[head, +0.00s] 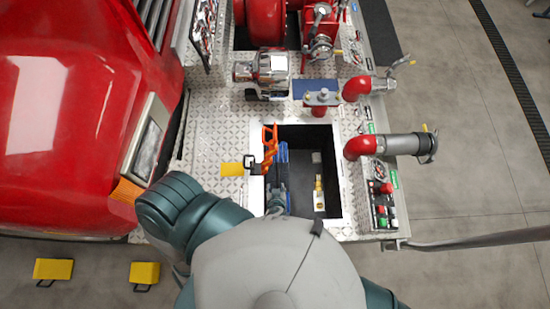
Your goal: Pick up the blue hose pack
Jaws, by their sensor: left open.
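A blue hose pack (283,152) shows as a narrow blue shape at the left side of a dark, open compartment in the truck's bumper deck. Another blue piece shows lower down, beside my gripper. An orange item (269,147) lies right next to it on the left, at the compartment's edge. My left gripper (278,180) is dark and open, just below the blue pack in the picture. Whether its fingers touch the pack cannot be told. My grey body hides the picture's bottom middle. My right gripper is not in view.
The compartment (342,190) has a bright metal rim and holds a small brass fitting (319,185). Red pipes with capped outlets (405,145) and a control panel (381,195) stand to the right. The red truck body (70,110) fills the left. Yellow blocks (145,272) lie on the floor.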

